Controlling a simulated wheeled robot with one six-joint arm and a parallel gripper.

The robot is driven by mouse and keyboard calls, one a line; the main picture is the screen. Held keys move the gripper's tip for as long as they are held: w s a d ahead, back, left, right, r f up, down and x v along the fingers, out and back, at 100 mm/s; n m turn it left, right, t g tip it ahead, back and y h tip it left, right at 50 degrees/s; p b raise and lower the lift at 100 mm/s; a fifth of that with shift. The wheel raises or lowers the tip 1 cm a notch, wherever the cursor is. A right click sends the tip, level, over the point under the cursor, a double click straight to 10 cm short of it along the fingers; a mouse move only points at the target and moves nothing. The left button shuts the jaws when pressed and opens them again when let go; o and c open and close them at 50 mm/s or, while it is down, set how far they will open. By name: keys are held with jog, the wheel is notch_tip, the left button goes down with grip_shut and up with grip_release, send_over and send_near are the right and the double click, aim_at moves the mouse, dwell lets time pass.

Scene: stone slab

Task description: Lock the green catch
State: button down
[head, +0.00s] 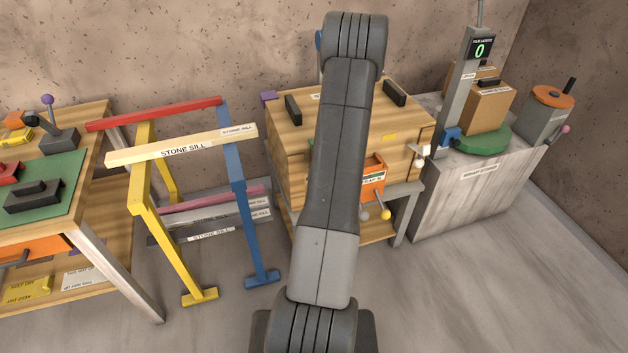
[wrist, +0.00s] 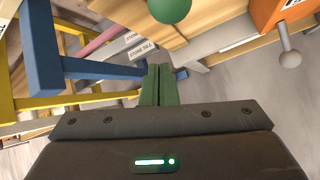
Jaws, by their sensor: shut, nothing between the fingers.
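A green ball (wrist: 170,7), which may be the knob of the green catch, shows at the top edge of the wrist view, in front of a wooden face. The rest of that part is out of frame. My gripper (wrist: 157,70) is shut and empty, its green fingers together just below the ball in the picture. I see no contact between them. In the head view my arm covers the gripper and the green knob. The wooden chest (head: 290,135) with black handles on its lid stands behind my arm.
Yellow and blue trestles (head: 238,180) stand close left. A workbench (head: 90,215) is further left; a grey cabinet (head: 470,195) stands right. The right floor is clear.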

notch_tip(320, 180, up, 8)
jog(key=s+d, duration=0.2)
jog(key=shift+s+d+p, duration=0.15)
jog(key=shift+d+p, duration=0.15)
jog(key=shift+p, duration=0.05)
jog(key=shift+f, duration=0.2)
